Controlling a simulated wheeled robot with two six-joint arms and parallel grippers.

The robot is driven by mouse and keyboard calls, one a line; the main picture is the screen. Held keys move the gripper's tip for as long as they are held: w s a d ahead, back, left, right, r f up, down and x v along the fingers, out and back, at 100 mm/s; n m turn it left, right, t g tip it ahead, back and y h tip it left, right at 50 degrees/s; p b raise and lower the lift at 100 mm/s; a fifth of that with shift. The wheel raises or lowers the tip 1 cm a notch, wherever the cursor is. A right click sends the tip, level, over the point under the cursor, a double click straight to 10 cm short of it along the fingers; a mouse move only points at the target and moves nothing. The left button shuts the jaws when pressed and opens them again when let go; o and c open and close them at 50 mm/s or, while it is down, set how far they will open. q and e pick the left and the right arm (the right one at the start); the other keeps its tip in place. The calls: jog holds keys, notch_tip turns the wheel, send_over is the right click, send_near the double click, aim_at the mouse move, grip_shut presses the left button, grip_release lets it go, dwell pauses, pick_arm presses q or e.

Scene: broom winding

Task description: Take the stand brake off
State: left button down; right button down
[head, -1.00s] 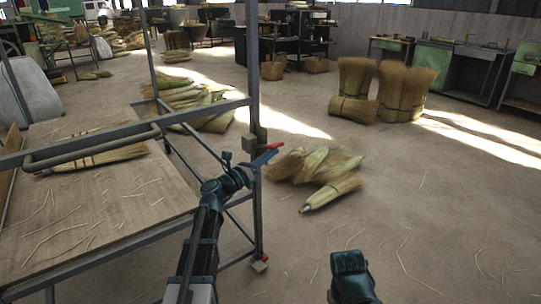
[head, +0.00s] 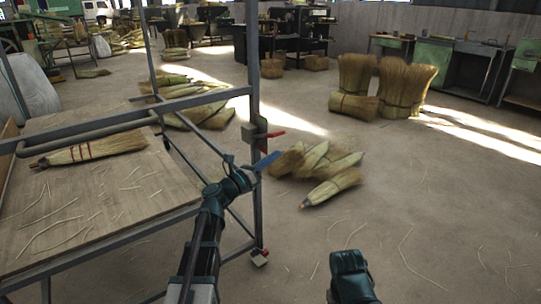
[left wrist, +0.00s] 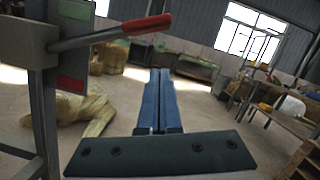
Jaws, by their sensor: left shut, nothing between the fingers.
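The stand brake is a grey box (head: 250,132) on the upright post of the metal stand, with a red-handled lever (head: 272,134) sticking out to the right. In the left wrist view the red handle (left wrist: 138,26) rises slightly to the right from the box (left wrist: 30,46), above and left of my fingers. My left gripper (head: 268,160) has blue fingers, shut and empty, below the lever. In the left wrist view the fingers (left wrist: 160,78) lie together, apart from the handle. My right arm shows at the bottom, its fingers out of sight.
A broom (head: 95,149) lies on the stand's wooden table (head: 100,205) among loose straws. Broom heads (head: 318,165) lie on the floor beyond my left gripper. Tall straw bundles (head: 405,85) stand farther back. The floor at right is mostly clear.

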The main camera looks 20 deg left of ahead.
pick_arm(q)
jog(key=b+v, duration=0.1)
jog(key=v, duration=0.8)
jog(key=shift+s, duration=0.2)
jog(key=shift+a+r, duration=0.1)
jog(key=s+d+f+m+g+h, duration=0.1)
jog(key=s+d+f+m+g, duration=0.1)
jog(key=d+f+m+g, duration=0.45)
jog(key=s+d+f+m+g, duration=0.2)
jog(key=s+d+f+m, duration=0.15)
jog(key=d+m, duration=0.45)
jog(key=s+d+f+m+g+y, duration=0.4)
jog(key=s+d+f+m+g, duration=0.2)
jog(key=s+d+f+m, duration=0.35)
jog(key=s+a+f+m+g+y, duration=0.3)
jog(key=s+f+m+y, duration=0.5)
jog(key=m, duration=0.5)
notch_tip(320, 180, up, 37)
jog(key=s+y+p, duration=0.1)
jog(key=p, duration=3.4)
jog(key=shift+a+p, duration=0.25)
jog(key=shift+p, duration=0.15)
